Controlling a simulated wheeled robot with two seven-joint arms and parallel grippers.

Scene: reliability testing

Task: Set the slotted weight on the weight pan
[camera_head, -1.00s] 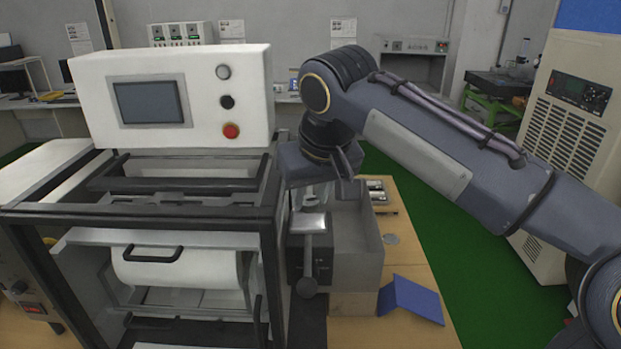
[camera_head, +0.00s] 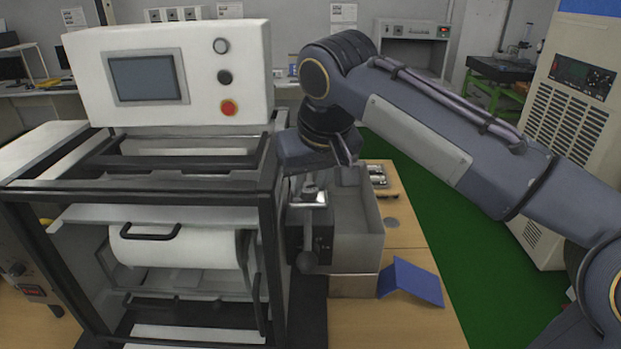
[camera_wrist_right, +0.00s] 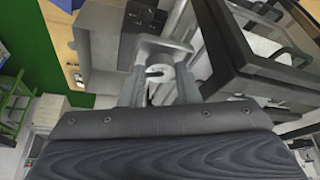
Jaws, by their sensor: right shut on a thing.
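My right gripper (camera_head: 311,188) points down at the dark tester block behind the frame's right post. It is shut on the slotted weight (camera_wrist_right: 158,73), a small grey metal disc whose slot shows between the fingers in the right wrist view (camera_wrist_right: 161,88). In the head view the weight is too small and covered to make out clearly. A small bright metal plate (camera_head: 318,201), which looks like the weight pan, lies just under the fingertips. I cannot tell whether the weight touches it. My left gripper is not in view.
A black-framed machine (camera_head: 150,187) with a screen box (camera_head: 170,78) stands close on the left. A lever with a round knob (camera_head: 307,262) hangs in front of the block. A grey open box (camera_head: 354,225) and a blue folded sheet (camera_head: 411,282) are to the right.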

